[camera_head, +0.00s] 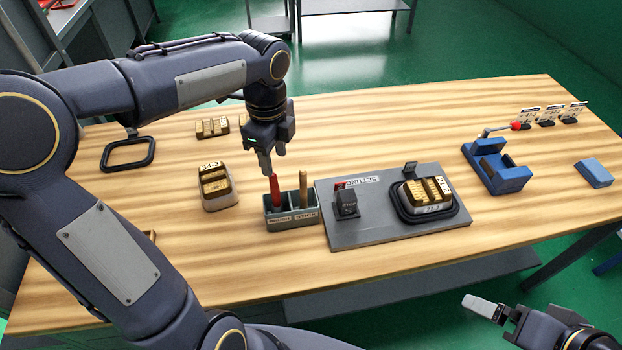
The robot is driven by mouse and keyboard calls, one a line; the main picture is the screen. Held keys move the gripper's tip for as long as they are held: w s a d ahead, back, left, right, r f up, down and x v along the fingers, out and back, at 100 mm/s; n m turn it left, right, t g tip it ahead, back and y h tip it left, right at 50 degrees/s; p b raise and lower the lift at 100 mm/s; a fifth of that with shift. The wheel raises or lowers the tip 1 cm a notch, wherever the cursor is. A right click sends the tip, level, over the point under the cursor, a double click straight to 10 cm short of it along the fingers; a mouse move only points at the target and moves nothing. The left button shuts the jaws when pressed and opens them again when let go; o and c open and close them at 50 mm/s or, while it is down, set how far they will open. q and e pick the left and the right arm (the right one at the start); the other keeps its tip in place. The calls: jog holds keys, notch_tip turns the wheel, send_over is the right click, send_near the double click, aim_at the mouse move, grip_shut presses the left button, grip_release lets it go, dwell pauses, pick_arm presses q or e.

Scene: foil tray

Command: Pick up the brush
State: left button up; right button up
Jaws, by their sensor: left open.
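A grey two-compartment holder (291,217) stands near the middle of the table, with small labels on its front. A red handle (274,192) stands upright in its left compartment and a tan stick (303,188) in its right one. Their lower ends are hidden inside, so I cannot tell for sure which is the brush; the red one looks like a handle. My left gripper (272,162) points down just above the red handle, open and empty. My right gripper (484,306) is at the lower right, off the table; its jaw state is unclear.
A grey board (372,230) right of the holder carries a black block and a foil tray (427,192) in a black frame. Another tray (217,188) stands left. A blue press (496,167) with a red-knobbed lever and a blue block (593,173) are right.

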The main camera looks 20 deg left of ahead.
aim_at(274, 180)
pick_arm(q)
jog(key=f, duration=0.6)
jog(key=shift+s+a+f+p, duration=0.2)
jog(key=shift+a+f+p, duration=0.1)
jog(key=shift+p, duration=0.05)
jog(key=shift+f, duration=0.6)
grip_shut()
